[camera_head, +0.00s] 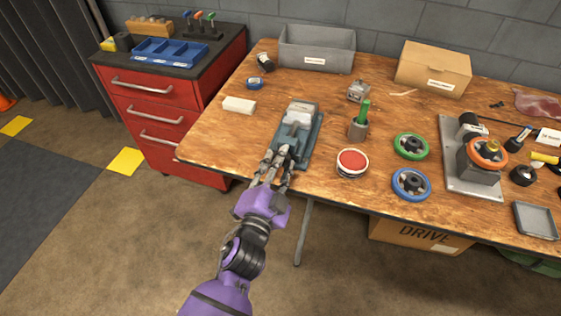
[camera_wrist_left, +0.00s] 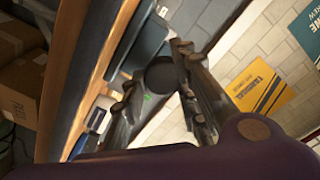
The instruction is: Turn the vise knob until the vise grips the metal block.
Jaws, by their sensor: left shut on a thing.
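The blue-grey vise (camera_head: 309,140) lies on the wooden table near its front edge, its long side running away from me. A light metal block (camera_head: 302,109) sits at its far end; I cannot tell whether the jaws touch it. My left gripper (camera_head: 276,162) is at the vise's near end, its fingers shut on the dark round knob. In the left wrist view the knob (camera_wrist_left: 162,75) shows between the fingertips (camera_wrist_left: 160,80), with the vise body (camera_wrist_left: 145,42) behind it. The gripper hides most of the knob in the head view. My right gripper is not in view.
A red-topped round container (camera_head: 352,162) stands right of the vise, with a green-handled tool in a cup (camera_head: 359,125) behind it. A white block (camera_head: 239,105) lies to the left. Green (camera_head: 410,146) and blue (camera_head: 411,184) handwheels lie farther right. The table left of the vise is mostly clear.

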